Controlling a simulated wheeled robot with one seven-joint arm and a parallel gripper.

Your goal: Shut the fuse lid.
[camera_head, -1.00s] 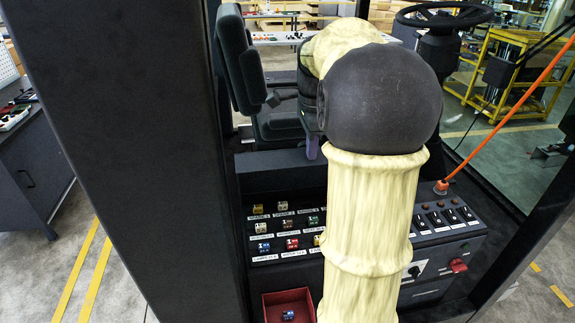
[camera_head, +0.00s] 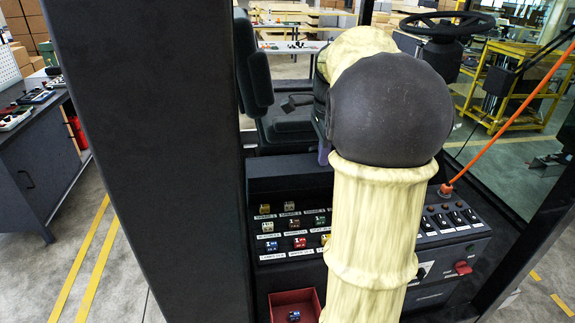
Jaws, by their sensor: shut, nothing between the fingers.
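The fuse box is on the dark console, with rows of small coloured fuses (camera_head: 300,242) and white labels showing uncovered. A dark panel (camera_head: 284,186) stands raised behind the fuses; it looks like the fuse lid, open. Its right part is hidden by my arm. My arm rises in front of the console, and its dark elbow covers much of the middle. Of my gripper (camera_head: 325,153), only a small purplish part shows, left of the elbow and near the panel's top edge. It looks shut and empty; I cannot tell whether it touches the panel.
A red open tray (camera_head: 278,299) holding a blue fuse (camera_head: 294,316) is below the fuses. Switches (camera_head: 456,217) and a red knob (camera_head: 463,267) are at the right, near an orange cable (camera_head: 508,126). A thick dark cab post (camera_head: 150,160) stands left. A seat (camera_head: 285,125) and steering wheel (camera_head: 446,22) are behind.

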